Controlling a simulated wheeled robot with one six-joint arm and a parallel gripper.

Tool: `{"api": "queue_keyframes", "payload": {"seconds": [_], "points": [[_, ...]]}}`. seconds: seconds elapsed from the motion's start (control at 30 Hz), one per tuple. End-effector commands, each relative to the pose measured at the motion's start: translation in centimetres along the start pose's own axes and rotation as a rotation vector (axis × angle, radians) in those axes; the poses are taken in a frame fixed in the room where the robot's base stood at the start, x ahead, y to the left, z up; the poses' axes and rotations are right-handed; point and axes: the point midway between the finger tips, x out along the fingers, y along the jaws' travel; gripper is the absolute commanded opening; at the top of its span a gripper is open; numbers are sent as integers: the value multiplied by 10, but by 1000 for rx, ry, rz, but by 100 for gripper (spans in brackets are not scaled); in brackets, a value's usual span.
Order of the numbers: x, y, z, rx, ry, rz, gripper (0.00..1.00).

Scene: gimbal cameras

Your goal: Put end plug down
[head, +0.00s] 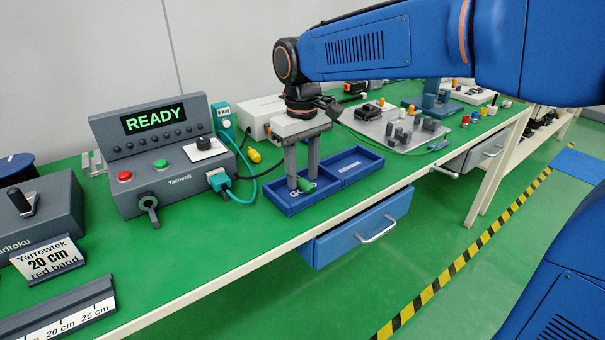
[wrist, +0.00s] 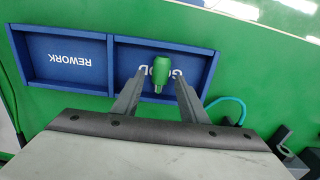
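The green end plug (head: 306,185) is in the near compartment, marked GOOD, of the blue two-part tray (head: 290,206). In the wrist view the plug (wrist: 163,73) covers part of the GOOD lettering, with its narrow metal end toward me. My gripper (head: 303,183) points down over this compartment, and its fingertips (wrist: 160,78) stand either side of the plug. A gap shows between each finger and the plug, so the gripper looks open. Whether the plug rests fully on the tray floor is hard to tell.
The REWORK compartment (wrist: 67,85) is empty. A grey Tamvolt tester (head: 165,185) reading READY stands left of the tray, with a teal cable (head: 243,198) nearby. A grey board with dark blocks (head: 402,137) lies behind. A blue drawer (head: 335,238) stands out below the bench edge.

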Motion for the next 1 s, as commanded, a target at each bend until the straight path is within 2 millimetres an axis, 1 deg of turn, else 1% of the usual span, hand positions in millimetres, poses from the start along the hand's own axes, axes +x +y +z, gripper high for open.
{"api": "queue_keyframes", "payload": {"seconds": [0.17, 0.4, 0.6, 0.8, 1.0], "points": [[-26, 0, -1, 0, 3, 0, 39], [-73, 0, 0, 0, 3, 0, 39], [-102, 0, 0, 0, 1, 0, 39], [-116, 0, 0, 0, 0, 0, 39], [-117, 0, 1, 1, 0, 0, 39]]}}
